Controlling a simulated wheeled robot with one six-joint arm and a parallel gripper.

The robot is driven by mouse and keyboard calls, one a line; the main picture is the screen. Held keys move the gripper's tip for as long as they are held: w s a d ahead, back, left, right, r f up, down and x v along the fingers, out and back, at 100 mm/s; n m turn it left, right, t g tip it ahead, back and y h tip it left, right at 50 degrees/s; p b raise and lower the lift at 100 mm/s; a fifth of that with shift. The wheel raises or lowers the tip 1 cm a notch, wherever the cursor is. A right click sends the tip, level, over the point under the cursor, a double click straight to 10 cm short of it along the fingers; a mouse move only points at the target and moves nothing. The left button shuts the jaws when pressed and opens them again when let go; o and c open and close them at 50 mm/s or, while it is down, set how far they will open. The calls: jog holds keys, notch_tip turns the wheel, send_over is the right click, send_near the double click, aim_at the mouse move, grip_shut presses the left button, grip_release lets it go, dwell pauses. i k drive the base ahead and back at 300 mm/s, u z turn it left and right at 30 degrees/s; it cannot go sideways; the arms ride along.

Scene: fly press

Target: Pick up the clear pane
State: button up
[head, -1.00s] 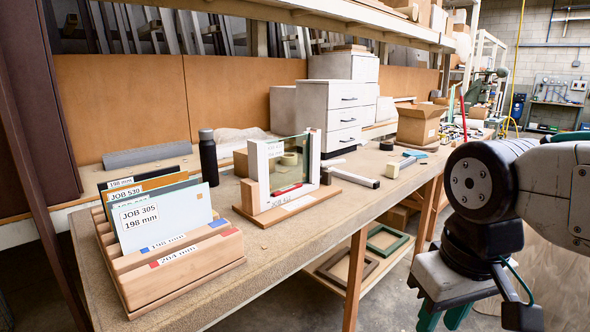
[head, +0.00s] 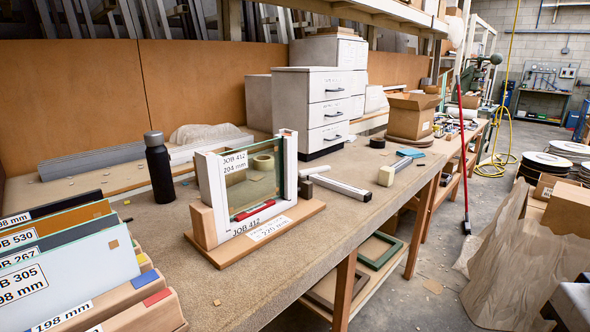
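A clear pane (head: 246,190) with a dark green edge stands upright in a stand (head: 300,213) with white posts and a wooden base. The bench and a tape roll show through the pane. A label on the stand reads JOB 412, and a red piece (head: 254,210) lies along its lower part. A wooden rack (head: 150,312) at lower left holds several upright panels, with a pale JOB 305 panel (head: 75,275) in front. My gripper is not in view; only a dark part, probably of my arm, shows at the lower right edge.
A dark bottle (head: 159,168) stands behind the stand on the left. White drawers (head: 312,105) are behind it. A grey bar (head: 337,187) and a brush-like tool (head: 395,172) lie to the right. The bench front before the stand is mostly clear.

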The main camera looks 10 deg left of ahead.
aim_at(253, 173)
jog(key=z, duration=0.1)
jog(key=i, duration=0.7)
jog(key=u, duration=0.75)
jog(key=i, duration=0.5)
jog(key=u, duration=0.6)
